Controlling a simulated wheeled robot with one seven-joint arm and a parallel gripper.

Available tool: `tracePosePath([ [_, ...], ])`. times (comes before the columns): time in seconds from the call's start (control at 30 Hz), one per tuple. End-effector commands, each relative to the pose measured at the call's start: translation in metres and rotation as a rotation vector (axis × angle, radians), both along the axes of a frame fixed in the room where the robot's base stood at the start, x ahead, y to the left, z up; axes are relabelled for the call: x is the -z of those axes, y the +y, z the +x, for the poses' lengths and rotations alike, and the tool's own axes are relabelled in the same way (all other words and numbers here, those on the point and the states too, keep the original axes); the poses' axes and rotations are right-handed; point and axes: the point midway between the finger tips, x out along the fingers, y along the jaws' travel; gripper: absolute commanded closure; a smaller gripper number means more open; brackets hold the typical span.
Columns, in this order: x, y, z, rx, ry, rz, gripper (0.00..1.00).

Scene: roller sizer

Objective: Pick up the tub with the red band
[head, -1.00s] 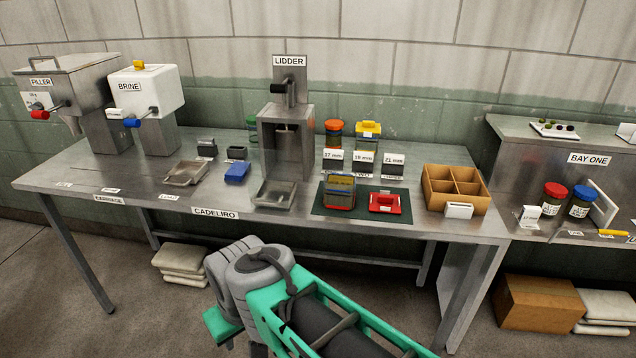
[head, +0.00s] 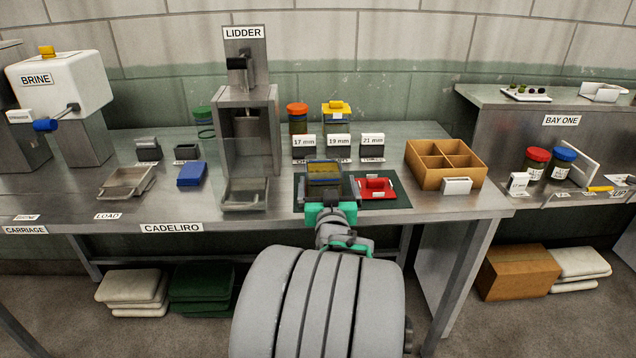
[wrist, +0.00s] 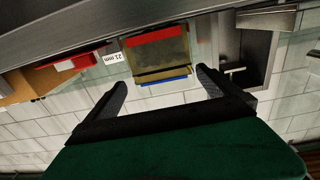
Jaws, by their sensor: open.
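A squarish see-through tub (head: 324,174) with olive-yellow contents stands on the dark mat, on the front part of the steel bench. In the wrist view, which looks upside down, the tub (wrist: 160,60) shows a broad red band along one end and a thin blue strip at the other. My gripper (head: 331,205) is in front of the tub in the head view and hides its lower part. In the wrist view my gripper (wrist: 161,82) is open and empty, its fingers to either side of the tub's blue end.
A red tray-like piece (head: 376,188) lies right of the tub. Cards marked 17, 19 and 21 mm (head: 372,142) stand behind. The lidder (head: 246,130) rises close on the left, and a divided wooden box (head: 445,182) stands to the right.

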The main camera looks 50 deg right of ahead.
Motion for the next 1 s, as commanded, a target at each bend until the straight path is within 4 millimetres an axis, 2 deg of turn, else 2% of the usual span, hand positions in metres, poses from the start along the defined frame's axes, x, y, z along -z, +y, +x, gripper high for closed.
tracePosePath([
  [0.33, 0.001, -0.038, 0.042, -0.004, 0.003, 0.002, 0.00],
  [0.43, 0.000, -0.045, 0.047, -0.003, 0.003, 0.001, 0.00],
  [0.63, 0.001, -0.046, 0.046, 0.000, 0.002, 0.001, 0.00],
  [1.0, 0.001, -0.046, 0.046, -0.001, 0.003, 0.002, 0.30],
])
